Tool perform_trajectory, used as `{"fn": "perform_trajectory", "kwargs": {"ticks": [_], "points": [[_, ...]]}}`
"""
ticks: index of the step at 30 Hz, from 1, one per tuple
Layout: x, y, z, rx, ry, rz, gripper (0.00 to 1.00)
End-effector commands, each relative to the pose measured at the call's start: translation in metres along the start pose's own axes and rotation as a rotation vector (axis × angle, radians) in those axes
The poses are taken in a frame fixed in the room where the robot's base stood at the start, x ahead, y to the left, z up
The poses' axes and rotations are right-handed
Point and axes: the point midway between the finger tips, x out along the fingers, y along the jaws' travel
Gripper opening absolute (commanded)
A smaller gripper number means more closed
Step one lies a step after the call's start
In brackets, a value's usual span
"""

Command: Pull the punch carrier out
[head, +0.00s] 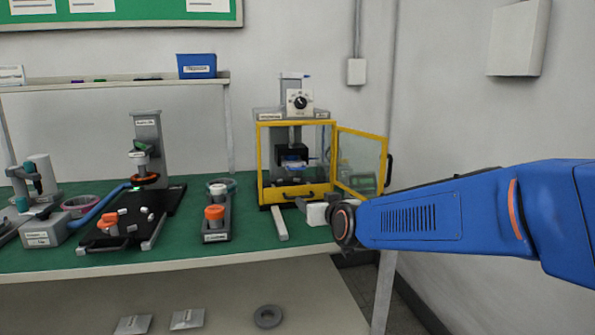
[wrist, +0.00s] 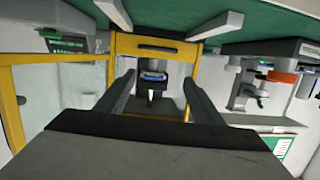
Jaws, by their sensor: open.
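The press (head: 296,117) stands at the back right of the green bench, with a yellow guard frame and its clear yellow-edged door (head: 361,163) swung open to the right. Inside is a dark block with blue parts, which looks like the punch carrier (head: 292,155). In the wrist view, which looks upside down, the carrier (wrist: 153,76) shows between my two fingers, farther in. My gripper (wrist: 159,80) is open and empty, facing the press opening. In the head view my gripper (head: 301,204) is low at the press front, partly hidden by my wrist.
A yellow front panel with a dark handle (head: 291,194) is below the opening. A pale bar (head: 280,223) lies on the bench left of my gripper. A holder with orange-capped parts (head: 215,222) and a black tray (head: 130,218) stand farther left.

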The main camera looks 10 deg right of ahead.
Motion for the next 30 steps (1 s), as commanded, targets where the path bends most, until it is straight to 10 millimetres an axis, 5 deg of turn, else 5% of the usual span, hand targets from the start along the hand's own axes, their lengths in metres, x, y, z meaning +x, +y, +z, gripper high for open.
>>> {"fn": "perform_trajectory", "kwargs": {"ticks": [3,9,17,30], "points": [[0.026,-0.002,-0.018,-0.004,0.098,0.027,0.61],[0.044,-0.001,-0.036,-0.008,0.191,0.060,0.61],[0.062,0.001,-0.041,-0.009,0.202,0.064,0.61],[0.129,0.005,-0.055,-0.008,0.200,0.064,0.61]]}}
